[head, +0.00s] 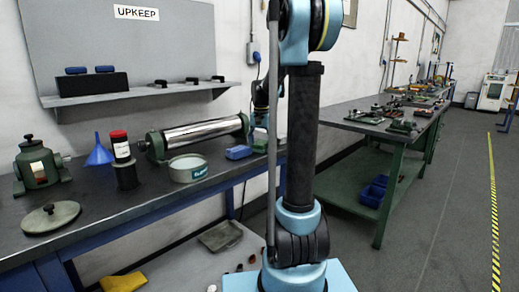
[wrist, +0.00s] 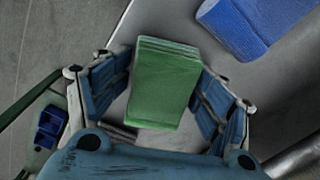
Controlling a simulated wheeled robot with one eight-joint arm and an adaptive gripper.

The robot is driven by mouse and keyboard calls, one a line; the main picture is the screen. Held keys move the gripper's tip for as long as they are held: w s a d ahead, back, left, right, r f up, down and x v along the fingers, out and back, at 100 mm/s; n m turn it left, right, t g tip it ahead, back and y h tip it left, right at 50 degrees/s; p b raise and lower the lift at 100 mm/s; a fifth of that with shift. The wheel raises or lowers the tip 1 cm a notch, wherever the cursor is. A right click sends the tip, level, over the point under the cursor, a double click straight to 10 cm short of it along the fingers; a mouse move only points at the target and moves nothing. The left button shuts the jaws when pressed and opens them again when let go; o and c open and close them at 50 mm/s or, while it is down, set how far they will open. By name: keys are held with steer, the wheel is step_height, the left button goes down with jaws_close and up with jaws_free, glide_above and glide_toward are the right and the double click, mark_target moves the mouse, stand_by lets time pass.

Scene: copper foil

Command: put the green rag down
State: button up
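The green rag (wrist: 163,85), a folded stack with layered edges, is between the two fingers of my gripper (wrist: 165,72) in the wrist view. The fingertips press close against its left and right sides, and my gripper looks shut on it. In the head view the green rag (head: 261,147) is a small patch low at the bench's right end, partly hidden by my arm. My gripper (head: 262,128) there is mostly hidden behind my arm. I cannot tell whether the rag touches the bench.
A blue folded rag (head: 238,152) lies just left of the green one on the dark bench (head: 120,207); it also shows in the wrist view (wrist: 258,22). A round tin (head: 188,169) and a shiny roller (head: 200,134) stand farther left. Blue bins (head: 374,190) sit under the other bench.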

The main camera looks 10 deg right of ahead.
mark_target(261, 143)
step_height(261, 143, up, 13)
steer(key=s+f+n, duration=0.1)
steer(key=s+f, duration=0.2)
steer(key=s, duration=0.4)
steer(key=s+f+n+t, duration=0.1)
steer(key=s+f, duration=0.2)
steer(key=s, duration=0.3)
steer(key=s+f+n, duration=0.1)
steer(key=s+f, duration=0.2)
steer(key=s, duration=0.4)
steer(key=s+f+n+t, duration=0.1)
steer(key=s+f+n, duration=0.2)
steer(key=s+f, duration=1.1)
steer(key=shift+f+n, duration=0.3)
steer(key=shift+f, duration=0.6)
steer(key=shift+s, duration=0.1)
steer(key=shift+w+f, duration=0.2)
steer(key=shift+w, duration=0.3)
